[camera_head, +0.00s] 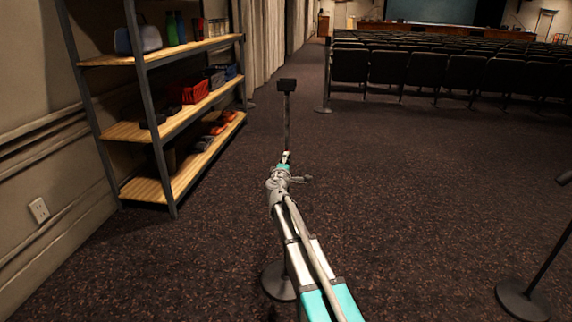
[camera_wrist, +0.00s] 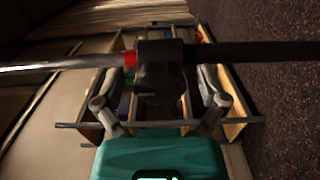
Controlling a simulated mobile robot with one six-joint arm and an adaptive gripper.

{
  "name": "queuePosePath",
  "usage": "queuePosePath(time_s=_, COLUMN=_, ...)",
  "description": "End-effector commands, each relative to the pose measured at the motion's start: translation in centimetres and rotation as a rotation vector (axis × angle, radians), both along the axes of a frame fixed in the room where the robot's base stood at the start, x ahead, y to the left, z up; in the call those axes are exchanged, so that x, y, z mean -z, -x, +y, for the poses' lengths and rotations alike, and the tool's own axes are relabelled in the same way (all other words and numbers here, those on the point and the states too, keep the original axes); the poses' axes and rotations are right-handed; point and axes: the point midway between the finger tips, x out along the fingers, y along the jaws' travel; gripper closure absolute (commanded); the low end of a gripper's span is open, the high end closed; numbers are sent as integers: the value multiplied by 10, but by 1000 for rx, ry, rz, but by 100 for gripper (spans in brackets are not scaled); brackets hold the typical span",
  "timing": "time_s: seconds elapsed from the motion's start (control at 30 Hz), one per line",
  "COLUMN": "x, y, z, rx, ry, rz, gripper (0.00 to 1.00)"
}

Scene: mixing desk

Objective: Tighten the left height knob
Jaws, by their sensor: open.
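In the wrist view the pole (camera_wrist: 245,53) runs sideways across the picture, bright and thin at left, dark at right. The left height knob (camera_wrist: 161,70) appears as a black block on it, beside a red band (camera_wrist: 131,58). My gripper (camera_wrist: 160,92) is open, its fingers left and right of the black block in the picture. I cannot tell whether they touch it. In the head view my gripper (camera_head: 285,163) is small at the pole; the fingers are unclear and the knob is hidden.
A shelf rack (camera_head: 160,129) with several items stands at left by the wall. A round base (camera_head: 278,281) shows beside my arm. Another stand (camera_head: 523,300) is at lower right. Rows of seats (camera_head: 430,68) fill the back. The carpet (camera_head: 420,190) between is clear.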

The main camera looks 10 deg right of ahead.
Motion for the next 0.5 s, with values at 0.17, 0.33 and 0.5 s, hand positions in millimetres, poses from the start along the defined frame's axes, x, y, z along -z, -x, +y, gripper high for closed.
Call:
queuePosePath(time_s=0.17, x=0, y=0, z=0, rx=-1, ry=1, rz=0, gripper=7)
queuePosePath(time_s=0.33, x=0, y=2, z=1, rx=-1, ry=1, rz=0, gripper=7)
queuePosePath(time_s=0.5, x=0, y=11, z=4, rx=-1, ry=1, rz=0, gripper=7)
